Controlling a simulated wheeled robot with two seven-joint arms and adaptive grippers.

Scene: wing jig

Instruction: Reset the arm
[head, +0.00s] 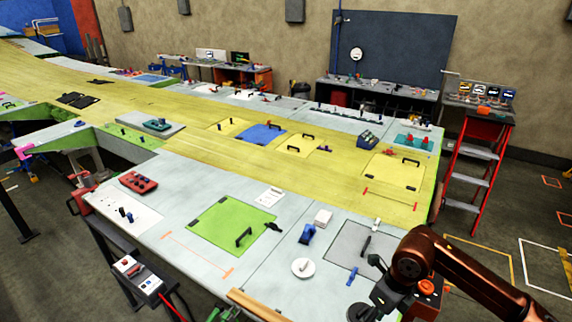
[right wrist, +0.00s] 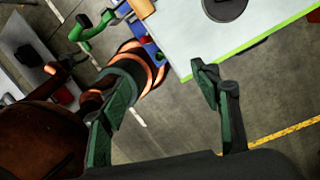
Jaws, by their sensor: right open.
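My right arm comes in from the lower right of the head view, copper-brown, bent over the near right corner of the wing panel. My right gripper shows best in the right wrist view (right wrist: 160,72). Its two dark green fingers are spread apart with nothing between them. They are over the floor beside the panel's green-trimmed edge (right wrist: 255,58).
Close to my right arm are a grey square plate (head: 346,246), a black disc (head: 358,312), a white round piece (head: 303,268) and a blue tool (head: 307,234). A green hatch panel (head: 215,222) lies further left. A red stepladder (head: 473,165) stands at the right.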

